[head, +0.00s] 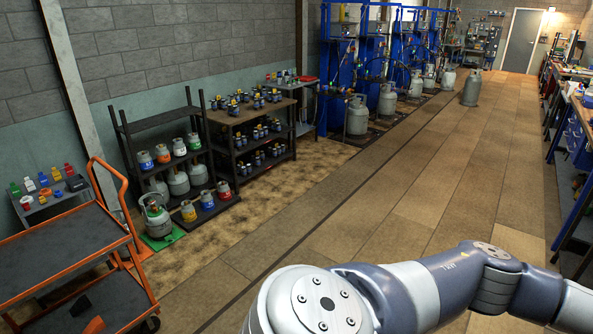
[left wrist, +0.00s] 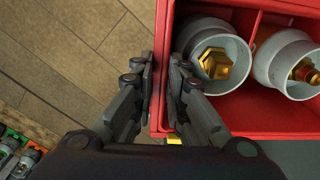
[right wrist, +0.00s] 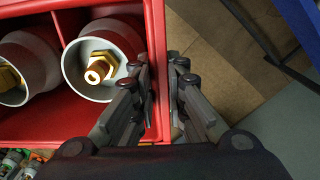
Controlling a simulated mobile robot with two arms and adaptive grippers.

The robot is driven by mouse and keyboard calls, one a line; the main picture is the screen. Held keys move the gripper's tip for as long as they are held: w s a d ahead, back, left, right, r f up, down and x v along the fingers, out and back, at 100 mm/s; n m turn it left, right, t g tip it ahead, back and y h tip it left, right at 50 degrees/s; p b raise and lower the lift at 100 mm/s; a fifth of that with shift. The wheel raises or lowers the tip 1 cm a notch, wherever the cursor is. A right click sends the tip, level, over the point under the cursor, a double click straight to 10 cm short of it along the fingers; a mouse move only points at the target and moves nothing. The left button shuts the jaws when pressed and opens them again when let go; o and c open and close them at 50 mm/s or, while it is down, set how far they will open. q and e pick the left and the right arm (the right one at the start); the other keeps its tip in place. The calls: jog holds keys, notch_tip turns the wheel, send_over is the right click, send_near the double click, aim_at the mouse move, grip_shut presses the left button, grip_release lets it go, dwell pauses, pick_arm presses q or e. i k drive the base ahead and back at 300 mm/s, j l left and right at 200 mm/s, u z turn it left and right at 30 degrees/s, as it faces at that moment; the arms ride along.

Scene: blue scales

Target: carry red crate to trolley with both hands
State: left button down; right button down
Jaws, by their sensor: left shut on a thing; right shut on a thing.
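The red crate shows in the left wrist view (left wrist: 250,121) and the right wrist view (right wrist: 90,128). It has divided compartments holding grey cylinders with brass valves. My left gripper (left wrist: 165,72) is shut on one side wall of the crate, one finger inside and one outside. My right gripper (right wrist: 161,75) is shut on the opposite side wall in the same way. The crate and both grippers are out of the head view. The orange trolley (head: 78,244) with dark grey decks stands at the lower left of the head view; its upper deck is bare.
A dark shelf rack (head: 158,124) with gas cylinders and a workbench (head: 240,114) with small bottles stand along the left wall. A grey-green cylinder (head: 155,218) stands on a green floor plate near the trolley. Blue stations line the back. The central floor (head: 400,190) is clear.

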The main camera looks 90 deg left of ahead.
aim_at(46, 251)
jog(key=u, duration=0.45)
jog(key=j+u, duration=0.1)
jog(key=u, duration=0.85)
jog(key=j+u, duration=0.1)
jog(key=u, duration=0.85)
jog(key=j+u, duration=0.1)
jog(key=u, duration=1.3)
jog(key=i+j+u, duration=0.15)
jog(key=u, duration=0.25)
jog(key=i+u, duration=0.4)
jog(key=i+j+z, duration=0.15)
jog(key=i, duration=0.7)
jog(key=i+l+z, duration=0.15)
jog(key=i, duration=0.7)
jog(key=i+u, duration=0.35)
